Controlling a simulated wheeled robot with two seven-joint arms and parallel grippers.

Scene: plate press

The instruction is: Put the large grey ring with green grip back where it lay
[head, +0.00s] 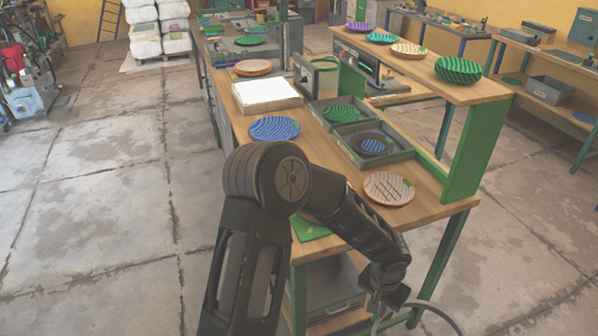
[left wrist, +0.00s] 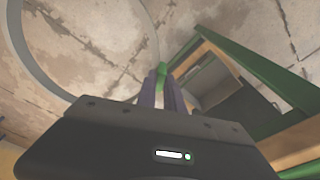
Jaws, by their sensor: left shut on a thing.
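My left gripper (head: 388,305) is in front of the near end of the wooden workbench, low beside its corner. It is shut on the green grip (left wrist: 161,74) of the large grey ring (head: 428,304). In the left wrist view the ring (left wrist: 37,77) hangs out to the left of the fingers (left wrist: 162,88), over the concrete floor, clear of the bench. In the head view only the ring's upper arc shows; the rest is cut off by the lower edge. My right gripper is not in view.
The bench top (head: 345,218) carries a brown-grey patterned plate (head: 389,188), a blue plate (head: 274,128), grey trays (head: 408,157) and a white slab (head: 266,95). A green mat (head: 310,230) is partly hidden by my arm. Below is a shelf (head: 338,322). Floor at left is free.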

